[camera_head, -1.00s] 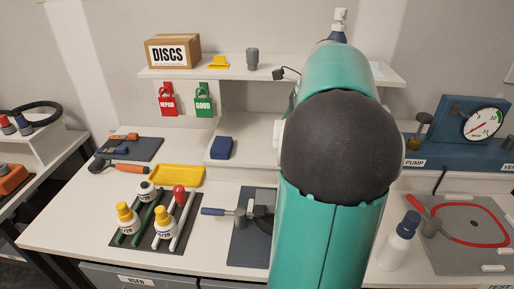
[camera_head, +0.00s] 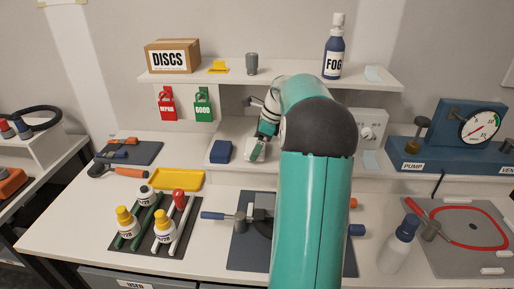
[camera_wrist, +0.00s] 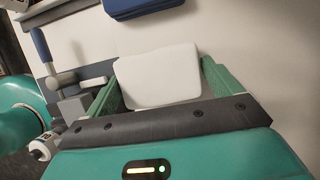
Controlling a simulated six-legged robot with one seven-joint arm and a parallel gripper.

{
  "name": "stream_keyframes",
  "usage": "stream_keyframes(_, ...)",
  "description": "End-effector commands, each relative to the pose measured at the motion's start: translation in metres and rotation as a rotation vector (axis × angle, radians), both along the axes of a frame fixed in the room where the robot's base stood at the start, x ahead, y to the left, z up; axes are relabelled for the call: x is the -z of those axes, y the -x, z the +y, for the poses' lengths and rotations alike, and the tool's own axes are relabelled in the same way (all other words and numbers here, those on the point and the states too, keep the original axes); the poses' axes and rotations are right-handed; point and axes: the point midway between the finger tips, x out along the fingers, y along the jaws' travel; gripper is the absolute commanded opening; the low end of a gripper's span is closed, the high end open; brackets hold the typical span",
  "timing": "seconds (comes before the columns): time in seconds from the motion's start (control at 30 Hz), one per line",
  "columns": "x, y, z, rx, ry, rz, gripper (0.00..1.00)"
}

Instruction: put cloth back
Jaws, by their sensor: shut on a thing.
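A white, flat, soft-edged cloth (camera_wrist: 158,78) lies between the two green fingers of my gripper (camera_wrist: 160,88) in the wrist view. My gripper is shut on it. In the head view my gripper (camera_head: 257,151) is over the back of the bench, just right of a blue block (camera_head: 221,151), with the pale cloth (camera_head: 250,144) partly hidden by the fingers. The blue block also shows at the top of the wrist view (camera_wrist: 142,8), beyond the cloth and apart from it. I cannot tell whether the cloth touches the surface below.
A shelf (camera_head: 300,82) above holds a DISCS box (camera_head: 172,57) and a FOG bottle (camera_head: 334,55). A yellow tray (camera_head: 176,179), a bottle rack (camera_head: 140,240) and a blue-handled clamp (camera_head: 225,215) stand in front. The pump gauge (camera_head: 481,122) is at right.

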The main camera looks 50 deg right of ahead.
Motion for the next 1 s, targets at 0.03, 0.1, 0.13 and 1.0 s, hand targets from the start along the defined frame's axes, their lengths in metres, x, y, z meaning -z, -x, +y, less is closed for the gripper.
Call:
stream_keyframes(0.03,0.008,0.001,-0.001,0.001,-0.001,0.001,0.69)
stream_keyframes(0.1,0.014,0.001,-0.001,0.001,0.0,-0.001,0.69)
stream_keyframes(0.13,0.015,0.001,-0.001,0.001,0.0,-0.001,0.69)
stream_keyframes(1.0,-0.006,0.007,-0.006,0.001,0.004,-0.002,1.0)
